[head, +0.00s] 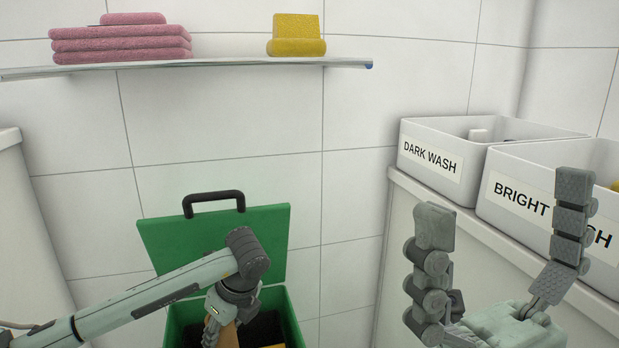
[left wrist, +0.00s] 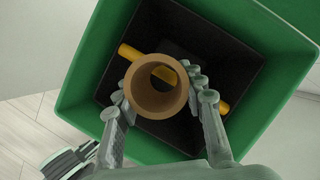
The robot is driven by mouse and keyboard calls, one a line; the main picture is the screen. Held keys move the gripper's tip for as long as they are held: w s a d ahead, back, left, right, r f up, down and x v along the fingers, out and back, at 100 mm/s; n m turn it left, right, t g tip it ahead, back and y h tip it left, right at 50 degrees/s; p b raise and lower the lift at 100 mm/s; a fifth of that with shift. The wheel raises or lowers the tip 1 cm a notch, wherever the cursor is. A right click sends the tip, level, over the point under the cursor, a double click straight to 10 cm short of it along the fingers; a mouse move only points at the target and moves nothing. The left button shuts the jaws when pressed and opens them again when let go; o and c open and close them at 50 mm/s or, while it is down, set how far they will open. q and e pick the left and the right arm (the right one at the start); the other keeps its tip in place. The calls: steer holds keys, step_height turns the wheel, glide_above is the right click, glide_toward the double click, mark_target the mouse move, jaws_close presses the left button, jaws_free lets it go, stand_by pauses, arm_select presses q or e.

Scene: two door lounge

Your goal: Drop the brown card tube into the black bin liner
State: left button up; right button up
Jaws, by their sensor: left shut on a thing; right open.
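The brown card tube (left wrist: 142,98) is held end-on between the fingers of my left gripper (left wrist: 160,87), over the mouth of the green bin in the left wrist view. The head view shows a small part of the tube (head: 229,336) under my left gripper (head: 218,322), which partly hides it. The black bin liner (left wrist: 110,82) lines the inside of the green bin; its dark interior (head: 262,328) also shows in the head view. My right gripper (head: 505,200) is open and empty, in front of the white boxes at right.
The bin's green lid (head: 265,232) stands open behind it. A yellow-orange rod (left wrist: 133,53) lies across the liner. A DARK WASH box (head: 470,177) and a BRIGHT WASH box (head: 500,222) stand at right. Pink towels (head: 120,42) and yellow towels (head: 296,36) lie on the wall shelf.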

arm_select(q)
steer(key=o, duration=0.9)
steer(key=shift+c, duration=0.2)
steer(key=v, duration=1.2)
steer(key=shift+a, duration=0.1)
